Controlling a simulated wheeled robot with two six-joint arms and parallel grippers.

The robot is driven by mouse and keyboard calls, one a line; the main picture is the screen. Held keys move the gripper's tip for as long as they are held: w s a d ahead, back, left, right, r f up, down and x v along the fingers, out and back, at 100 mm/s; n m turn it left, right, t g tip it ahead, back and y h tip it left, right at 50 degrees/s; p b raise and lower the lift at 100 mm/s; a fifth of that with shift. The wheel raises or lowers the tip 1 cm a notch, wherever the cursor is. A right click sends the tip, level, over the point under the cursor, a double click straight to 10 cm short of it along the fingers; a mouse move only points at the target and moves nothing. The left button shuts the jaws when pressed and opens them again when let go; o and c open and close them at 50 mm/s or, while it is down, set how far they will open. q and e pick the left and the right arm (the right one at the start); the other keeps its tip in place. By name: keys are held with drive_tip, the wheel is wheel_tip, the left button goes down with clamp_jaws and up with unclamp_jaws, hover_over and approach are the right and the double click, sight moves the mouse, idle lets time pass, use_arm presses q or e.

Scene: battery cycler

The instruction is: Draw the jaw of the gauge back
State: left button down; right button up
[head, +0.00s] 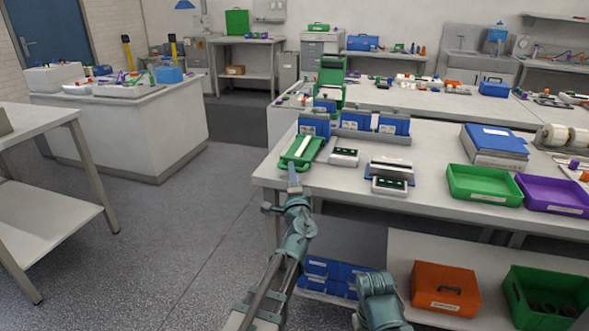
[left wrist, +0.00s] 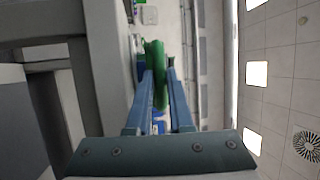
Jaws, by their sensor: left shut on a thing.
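A green device (head: 302,152), which looks like the gauge, lies at the near left corner of the workbench. My left gripper (head: 294,184) reaches up to its near end from below the bench edge. In the left wrist view my left gripper (left wrist: 158,80) has its two blue-grey fingers closed on a rounded green part (left wrist: 154,56), apparently the gauge's jaw. The fingers hide some of that part, and how far the jaw stands from the gauge body cannot be told. My right gripper is not in view; only part of my right arm shows at the bottom.
White instruments with dark displays (head: 344,157) (head: 389,185) stand right of the gauge. Blue boxes (head: 372,124) stand behind. A green tray (head: 484,184) and a purple tray (head: 552,194) lie further right. An orange case (head: 444,288) sits on the lower shelf. The floor at left is clear.

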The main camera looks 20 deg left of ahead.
use_arm(q)
drive_tip(key=shift+s, duration=0.15)
drive_tip(key=c, duration=1.1)
unclamp_jaws()
